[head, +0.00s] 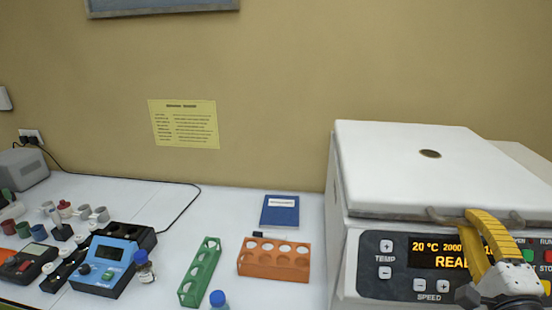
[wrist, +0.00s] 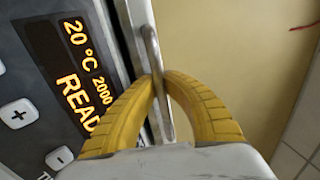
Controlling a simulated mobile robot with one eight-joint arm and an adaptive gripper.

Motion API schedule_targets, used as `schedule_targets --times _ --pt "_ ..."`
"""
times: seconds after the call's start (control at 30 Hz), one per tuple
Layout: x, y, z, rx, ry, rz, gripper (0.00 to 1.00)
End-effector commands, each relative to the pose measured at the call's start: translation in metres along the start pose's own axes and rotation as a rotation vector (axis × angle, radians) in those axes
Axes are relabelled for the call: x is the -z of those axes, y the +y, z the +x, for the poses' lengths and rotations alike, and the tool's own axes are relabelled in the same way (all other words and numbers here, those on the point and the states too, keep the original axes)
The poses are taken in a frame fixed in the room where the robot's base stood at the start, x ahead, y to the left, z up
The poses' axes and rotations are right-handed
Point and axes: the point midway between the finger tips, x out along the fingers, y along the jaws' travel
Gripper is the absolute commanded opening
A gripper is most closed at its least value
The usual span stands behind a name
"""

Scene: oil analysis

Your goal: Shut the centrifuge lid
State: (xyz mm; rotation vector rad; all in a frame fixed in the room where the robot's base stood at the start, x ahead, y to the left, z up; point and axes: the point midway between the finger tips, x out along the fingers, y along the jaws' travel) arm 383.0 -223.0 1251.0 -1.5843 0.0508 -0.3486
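The white centrifuge (head: 350,250) stands at the right in the head view. Its white lid (head: 390,165) lies flat on top of the body, with a dark seam along its front edge and a small round port in the middle. A grey metal handle (head: 436,213) runs along the lid's front edge, and it also shows in the wrist view (wrist: 152,45). My gripper (head: 480,217), with yellow fingers, is at this handle. In the wrist view, its fingertips (wrist: 165,80) close in on both sides of the handle bar. The fingers hide part of the display.
The front panel display (head: 430,252) reads 20 °C and 2000, with buttons around it. To the left on the white bench stand an orange rack (head: 274,258), a green rack (head: 200,272), a blue-capped bottle (head: 218,299) and a blue meter (head: 106,268).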

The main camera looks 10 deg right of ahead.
Motion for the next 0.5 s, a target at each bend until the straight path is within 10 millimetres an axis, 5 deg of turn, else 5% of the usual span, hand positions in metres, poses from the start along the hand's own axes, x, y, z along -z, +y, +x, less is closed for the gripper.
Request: schedule_targets --times 0.5 --pt "-0.0009 0.0109 -0.0039 -0.009 0.003 -0.008 0.0"
